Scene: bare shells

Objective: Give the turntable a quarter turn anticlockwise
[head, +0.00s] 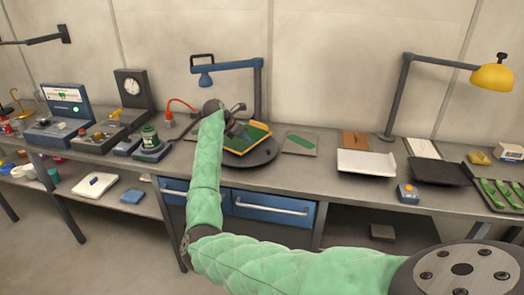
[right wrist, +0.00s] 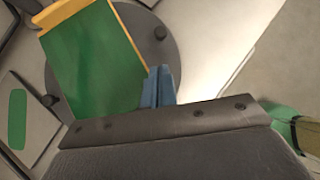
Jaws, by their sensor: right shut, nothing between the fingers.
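The turntable (head: 264,157) is a dark round disc on the bench, left of centre in the head view. A green board (right wrist: 92,65) with an orange edge lies on it. In the right wrist view the turntable (right wrist: 167,58) shows short dark pegs near its rim. My right gripper (head: 239,129) is over the board's far-left side in the head view, partly hidden by its arm. In the right wrist view its blue fingers (right wrist: 160,86) are shut and empty, beside the board's corner. I cannot tell if they touch anything. My left gripper is out of view.
A blue lamp (head: 232,66) stands behind the turntable. A grey plate with a green patch (head: 301,143) lies to its right, then a white tray (head: 366,162). A green-topped device (head: 150,142) stands to the left. Bare bench shows in front of the turntable.

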